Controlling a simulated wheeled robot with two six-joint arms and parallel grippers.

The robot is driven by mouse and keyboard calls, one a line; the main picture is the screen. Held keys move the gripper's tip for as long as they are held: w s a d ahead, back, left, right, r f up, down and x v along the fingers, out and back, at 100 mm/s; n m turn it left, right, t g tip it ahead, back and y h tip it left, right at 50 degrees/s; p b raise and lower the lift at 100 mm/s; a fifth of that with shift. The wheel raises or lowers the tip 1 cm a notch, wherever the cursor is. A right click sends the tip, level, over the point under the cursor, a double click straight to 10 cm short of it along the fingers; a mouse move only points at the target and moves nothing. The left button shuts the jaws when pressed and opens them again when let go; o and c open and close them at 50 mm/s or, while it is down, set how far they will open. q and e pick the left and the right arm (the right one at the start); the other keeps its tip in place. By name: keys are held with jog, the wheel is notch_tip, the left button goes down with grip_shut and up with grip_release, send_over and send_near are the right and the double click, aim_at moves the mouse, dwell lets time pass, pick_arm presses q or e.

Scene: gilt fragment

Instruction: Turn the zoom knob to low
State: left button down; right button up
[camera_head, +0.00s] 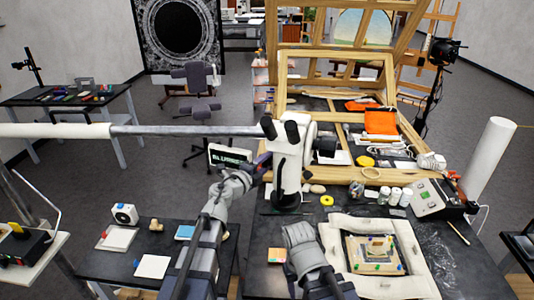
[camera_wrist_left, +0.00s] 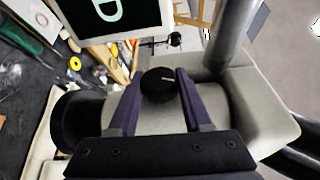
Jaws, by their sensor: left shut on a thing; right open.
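The white microscope (camera_head: 290,165) with black eyepieces stands at the left edge of the dark worktable. My left gripper (camera_head: 262,162) reaches its left side. In the left wrist view the black round zoom knob (camera_wrist_left: 158,86) sits on the microscope's pale body (camera_wrist_left: 235,108), between the two purple fingers of my left gripper (camera_wrist_left: 160,82). The fingers are shut on the knob's sides. A short white line on the knob points right in that view. In the head view the knob is hidden. My right gripper (camera_head: 298,236) is open, low in front of the microscope, its fingers hard to make out.
A dark screen with pale lettering (camera_head: 230,155) stands just left of the microscope. A grey horizontal boom (camera_head: 190,131) runs to the microscope. A framed gilt piece (camera_head: 375,254) lies on a white cushion at right. Jars and tools lie behind it.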

aim_at(263, 164)
pick_arm(q)
jog(key=shift+g+p, duration=0.3)
jog(key=shift+p, duration=0.3)
jog(key=shift+y, duration=0.3)
jog(key=shift+c, duration=1.8)
grip_release()
jog(key=shift+s, duration=0.1)
jog(key=p+v, duration=0.1)
jog(key=v, duration=0.6)
jog(key=shift+s+a+r, duration=0.1)
jog(key=shift+s+a, duration=0.15)
jog(key=shift+s, duration=0.05)
